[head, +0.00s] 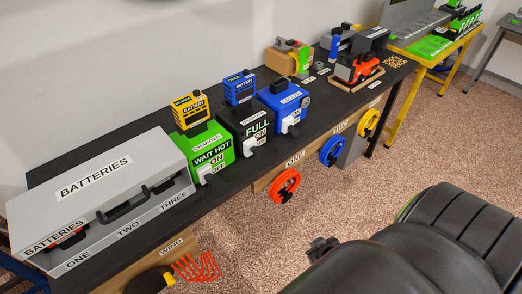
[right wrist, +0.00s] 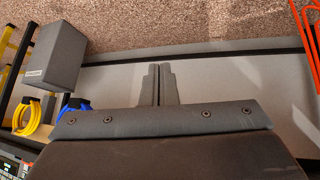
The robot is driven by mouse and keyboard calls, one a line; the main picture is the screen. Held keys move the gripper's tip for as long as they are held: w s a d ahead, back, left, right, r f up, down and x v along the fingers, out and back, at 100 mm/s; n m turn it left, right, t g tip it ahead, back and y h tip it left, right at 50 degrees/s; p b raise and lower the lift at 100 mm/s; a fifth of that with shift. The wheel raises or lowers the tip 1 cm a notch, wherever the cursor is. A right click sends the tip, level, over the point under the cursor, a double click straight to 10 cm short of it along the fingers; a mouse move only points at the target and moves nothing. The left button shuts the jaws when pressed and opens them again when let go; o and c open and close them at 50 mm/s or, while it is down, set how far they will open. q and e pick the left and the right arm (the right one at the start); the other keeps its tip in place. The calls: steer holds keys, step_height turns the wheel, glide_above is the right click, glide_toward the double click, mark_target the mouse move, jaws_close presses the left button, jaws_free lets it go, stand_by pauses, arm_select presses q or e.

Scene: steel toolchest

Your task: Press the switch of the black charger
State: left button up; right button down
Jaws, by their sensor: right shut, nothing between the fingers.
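The black charger (head: 249,124) stands on the dark bench between the green and blue chargers. Its front reads FULL, with ON and OFF below and a pale switch (head: 249,151) low on the front. Whether the switch is up or down is too small to tell. A blue battery (head: 239,88) sits at the charger's top. My right gripper (head: 322,246) is out in front of the bench, over the floor, well apart from the charger. In the right wrist view its fingers (right wrist: 158,86) are shut together and empty. My left gripper is not in view.
The green charger (head: 211,146) bears a yellow battery (head: 189,108); the blue charger (head: 284,104) is on the right. A grey batteries case (head: 105,190) fills the bench's left end. Orange (head: 285,186), blue (head: 332,151) and yellow (head: 369,122) coils hang along the front edge.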

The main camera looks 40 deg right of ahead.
steer(key=w+r+n+t+y+b, duration=0.1)
steer(key=w+r+t, duration=0.3)
steer(key=w+r, duration=0.6)
steer(key=w+r+t+b, duration=0.25)
steer(key=w+r, duration=0.45)
steer(key=r, duration=0.7)
steer(key=w+a+r+n+t+y, duration=0.1)
steer(key=a+r+t+y, duration=0.2)
steer(key=r, duration=0.8)
steer(key=shift+w+a, duration=0.15)
steer(key=shift+a, duration=0.2)
steer(key=b, duration=0.3)
glide_above(254, 149)
steer(key=s+d, duration=0.1)
steer(key=shift+s+f, duration=0.15)
steer(key=shift+f, duration=0.3)
steer(key=f, duration=0.1)
steer(key=s+f, duration=0.1)
steer(key=f, duration=0.1)
steer(key=shift+s+b, duration=0.1)
steer(key=shift+b, duration=0.2)
steer(key=shift+s+f, duration=0.2)
steer(key=shift+f, duration=0.1)
